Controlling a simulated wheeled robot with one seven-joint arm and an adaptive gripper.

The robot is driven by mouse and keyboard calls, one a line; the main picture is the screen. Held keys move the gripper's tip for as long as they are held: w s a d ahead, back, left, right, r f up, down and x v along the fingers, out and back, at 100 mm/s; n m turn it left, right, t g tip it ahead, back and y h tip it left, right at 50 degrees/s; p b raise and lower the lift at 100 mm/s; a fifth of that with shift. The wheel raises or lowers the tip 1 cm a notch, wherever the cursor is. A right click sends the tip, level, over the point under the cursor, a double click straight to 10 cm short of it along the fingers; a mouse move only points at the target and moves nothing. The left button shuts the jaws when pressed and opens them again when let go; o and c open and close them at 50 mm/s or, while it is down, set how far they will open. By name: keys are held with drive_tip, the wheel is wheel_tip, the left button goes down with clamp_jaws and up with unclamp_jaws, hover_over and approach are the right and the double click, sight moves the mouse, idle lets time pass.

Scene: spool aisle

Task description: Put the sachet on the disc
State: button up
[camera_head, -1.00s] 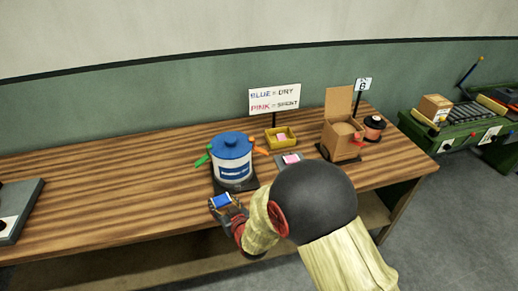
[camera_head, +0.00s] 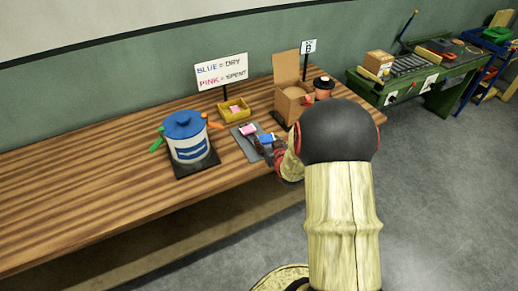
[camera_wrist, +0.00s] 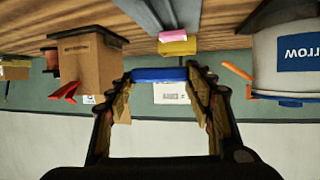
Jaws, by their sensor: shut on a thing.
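My gripper (camera_head: 266,141) is shut on a blue sachet (camera_head: 267,138), held over or close to the right side of the grey plate. In the wrist view the blue sachet (camera_wrist: 160,74) spans the gap between both fingers. A pink sachet (camera_head: 248,129) lies on the grey plate (camera_head: 245,145), just left of the held one. A tan round top, perhaps the disc, shows inside the open cardboard box (camera_head: 289,105); I cannot tell surely. The space under the gripper is partly hidden by my arm.
A white pot with a blue lid (camera_head: 185,133) stands on a dark mat at left. A yellow tray (camera_head: 235,110) with a pink item sits behind the plate, below a sign (camera_head: 221,72) reading blue dry, pink spent. A dark-and-orange jar (camera_head: 323,88) stands right of the box.

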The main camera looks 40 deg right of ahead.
sight(271, 136)
drive_tip(key=s+d+r, duration=0.1)
drive_tip(key=s+d, duration=0.1)
drive_tip(key=d, duration=0.3)
drive_tip(key=s+d+r+n+y, duration=0.1)
drive_tip(key=s+d, duration=0.2)
drive_tip(key=d, duration=0.1)
drive_tip(key=shift+s+d+r+t+y, duration=0.2)
drive_tip(key=shift+d+r+t+y, duration=0.1)
drive_tip(key=shift+d+r, duration=0.05)
